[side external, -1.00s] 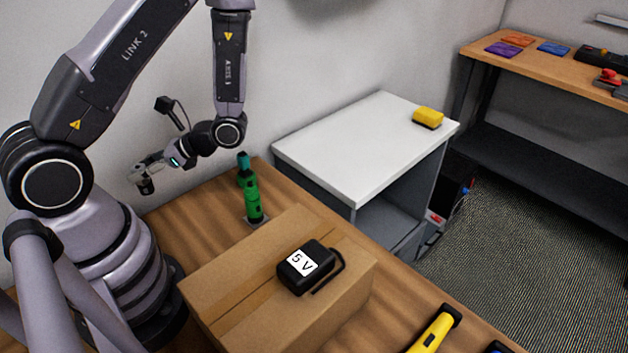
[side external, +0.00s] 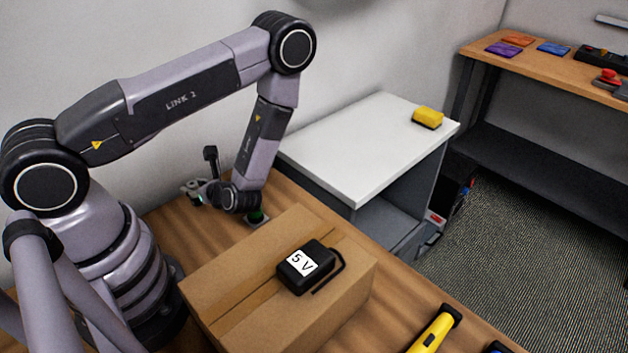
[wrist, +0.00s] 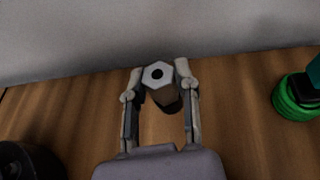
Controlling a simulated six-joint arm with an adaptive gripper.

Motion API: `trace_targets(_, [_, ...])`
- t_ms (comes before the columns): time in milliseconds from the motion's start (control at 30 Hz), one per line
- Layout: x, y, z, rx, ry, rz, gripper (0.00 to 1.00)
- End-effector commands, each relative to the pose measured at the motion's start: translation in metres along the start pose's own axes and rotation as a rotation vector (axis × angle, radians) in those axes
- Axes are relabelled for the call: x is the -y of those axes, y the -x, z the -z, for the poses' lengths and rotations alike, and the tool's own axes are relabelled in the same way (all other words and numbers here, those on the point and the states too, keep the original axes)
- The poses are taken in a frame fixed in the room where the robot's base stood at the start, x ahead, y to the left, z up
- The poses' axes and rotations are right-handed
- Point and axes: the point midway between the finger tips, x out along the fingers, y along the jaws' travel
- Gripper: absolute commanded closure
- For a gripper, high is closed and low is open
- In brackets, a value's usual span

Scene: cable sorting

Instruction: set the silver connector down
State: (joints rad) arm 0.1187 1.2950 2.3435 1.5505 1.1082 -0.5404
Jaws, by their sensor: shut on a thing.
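The silver connector (wrist: 158,74) has a hexagonal end with a dark round hole, and a darker body runs down from it in the wrist view. My gripper (wrist: 159,82) is shut on it, one finger on each side. In the side external view my gripper (side external: 192,191) is at the back left of the wooden table, near the wall. The connector is too small to make out there. I cannot tell whether its lower end touches the wood.
A green object (wrist: 296,98) stands to the right of my gripper; its base (side external: 258,216) shows behind my wrist. A cardboard box (side external: 215,287) carries a black 5 V adapter (side external: 306,268). A white cabinet (side external: 352,150) stands behind. Bare wood (wrist: 70,100) lies left of the connector.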

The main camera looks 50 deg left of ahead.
Motion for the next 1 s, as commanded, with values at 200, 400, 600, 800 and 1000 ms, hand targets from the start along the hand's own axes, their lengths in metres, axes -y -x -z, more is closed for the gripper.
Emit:
trace_targets(200, [0.000, -0.007, 0.017, 0.000, 0.000, -0.001, 1.00])
trace_targets(400, [0.000, -0.007, 0.017, 0.000, 0.000, -0.001, 1.00])
trace_targets(600, [0.000, -0.008, 0.020, 0.000, 0.001, -0.001, 0.64])
trace_targets(800, [0.000, -0.008, 0.020, 0.000, 0.001, -0.002, 0.45])
trace_targets(1000, [0.000, -0.008, 0.019, 0.000, 0.000, -0.002, 0.45])
